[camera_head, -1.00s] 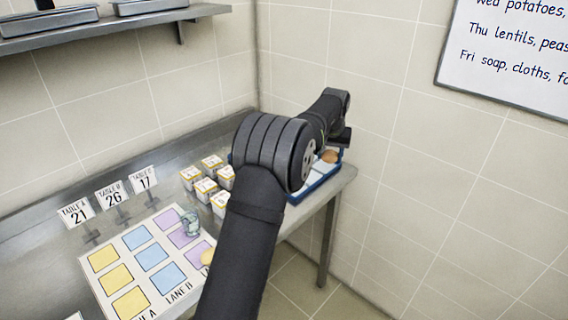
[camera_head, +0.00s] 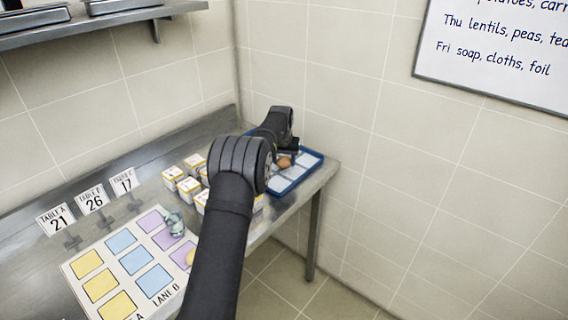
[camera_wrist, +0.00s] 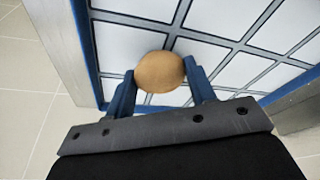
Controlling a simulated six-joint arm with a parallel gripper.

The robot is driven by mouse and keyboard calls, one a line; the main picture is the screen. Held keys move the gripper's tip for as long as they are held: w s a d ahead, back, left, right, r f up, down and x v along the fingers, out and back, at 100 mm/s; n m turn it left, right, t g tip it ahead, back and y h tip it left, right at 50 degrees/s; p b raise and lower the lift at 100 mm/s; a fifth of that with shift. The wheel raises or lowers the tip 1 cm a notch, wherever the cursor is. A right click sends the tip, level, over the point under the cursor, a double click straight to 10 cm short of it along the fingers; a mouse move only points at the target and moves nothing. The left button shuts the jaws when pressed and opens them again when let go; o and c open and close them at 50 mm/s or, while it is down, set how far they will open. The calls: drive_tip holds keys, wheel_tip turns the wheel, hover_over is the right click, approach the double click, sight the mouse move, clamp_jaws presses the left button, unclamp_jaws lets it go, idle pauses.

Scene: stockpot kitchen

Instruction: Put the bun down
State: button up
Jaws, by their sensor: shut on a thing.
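The bun (camera_wrist: 160,72) is round and tan in the wrist view, held between the two blue fingers of my gripper (camera_wrist: 160,80). My gripper is shut on it. The bun is over a blue-rimmed tray (camera_wrist: 86,45) with pale square compartments; I cannot tell whether it touches the tray floor. In the head view the bun (camera_head: 284,162) shows small below the end of my arm, over the blue tray (camera_head: 318,158) at the right end of the metal table. The compartments in view around it look empty. My arm hides part of the tray's left side.
Several white and yellow boxes (camera_head: 188,188) stand left of my arm. A mat with coloured squares (camera_head: 122,262) lies at the front left, with a clear glass (camera_head: 175,225) on it. Table number signs (camera_head: 92,200) stand behind it. The wall (camera_head: 400,180) rises behind the tray.

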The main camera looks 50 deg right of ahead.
drive_tip(key=shift+f, duration=0.75)
drive_tip(key=shift+f, duration=0.1)
drive_tip(key=o, duration=1)
drive_tip(key=shift+c, duration=0.2)
drive_tip(key=v, duration=1.2)
